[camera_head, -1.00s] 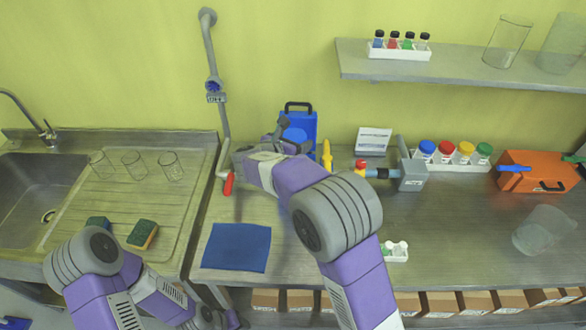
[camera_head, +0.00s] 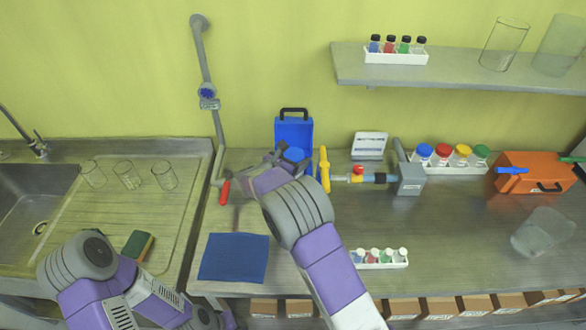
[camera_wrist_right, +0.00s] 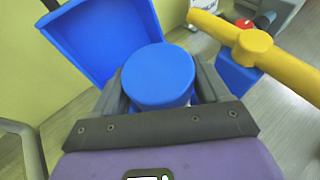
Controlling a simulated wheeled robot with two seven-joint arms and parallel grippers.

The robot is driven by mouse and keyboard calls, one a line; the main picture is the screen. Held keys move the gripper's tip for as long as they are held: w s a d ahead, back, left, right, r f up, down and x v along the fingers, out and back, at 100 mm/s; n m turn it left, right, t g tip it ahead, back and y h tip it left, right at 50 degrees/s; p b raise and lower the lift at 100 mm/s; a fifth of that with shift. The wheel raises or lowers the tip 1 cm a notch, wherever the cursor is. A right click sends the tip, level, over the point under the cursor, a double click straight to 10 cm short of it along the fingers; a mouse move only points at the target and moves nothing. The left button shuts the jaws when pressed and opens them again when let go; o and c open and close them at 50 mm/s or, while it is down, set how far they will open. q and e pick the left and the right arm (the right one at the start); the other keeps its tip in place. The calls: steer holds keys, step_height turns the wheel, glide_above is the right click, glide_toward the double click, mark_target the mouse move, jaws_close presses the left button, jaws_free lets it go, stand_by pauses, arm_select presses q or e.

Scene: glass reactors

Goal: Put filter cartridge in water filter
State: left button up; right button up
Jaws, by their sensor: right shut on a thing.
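The filter cartridge, a round blue cap (camera_wrist_right: 158,76) with a little white body below it, is between the two dark fingers of my right gripper (camera_wrist_right: 160,95), which is shut on it. The cap (camera_head: 295,155) also shows in the head view, in front of a blue open-topped piece with a black handle (camera_head: 294,131), which seems to be the water filter. A yellow lever (camera_head: 324,168) stands just right of it. I cannot tell whether the cartridge is seated or held above. My left arm is at lower left; its gripper is not visible.
A grey unit with a coloured pipe (camera_head: 410,178) is to the right. A white vial rack (camera_head: 378,258) and a blue cloth (camera_head: 234,257) lie nearer. A red-handled valve (camera_head: 224,190) is left. The bench centre right is clear.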

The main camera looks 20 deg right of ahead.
steer(key=shift+f, duration=2)
steer(key=shift+f+b, duration=0.25)
steer(key=shift+b, duration=0.05)
steer(key=o, duration=1.5)
steer(key=shift+r, duration=0.1)
steer(key=shift+c, duration=0.2)
steer(key=shift+r+p, duration=0.25)
steer(key=shift+p, duration=0.05)
steer(key=v, duration=1.2)
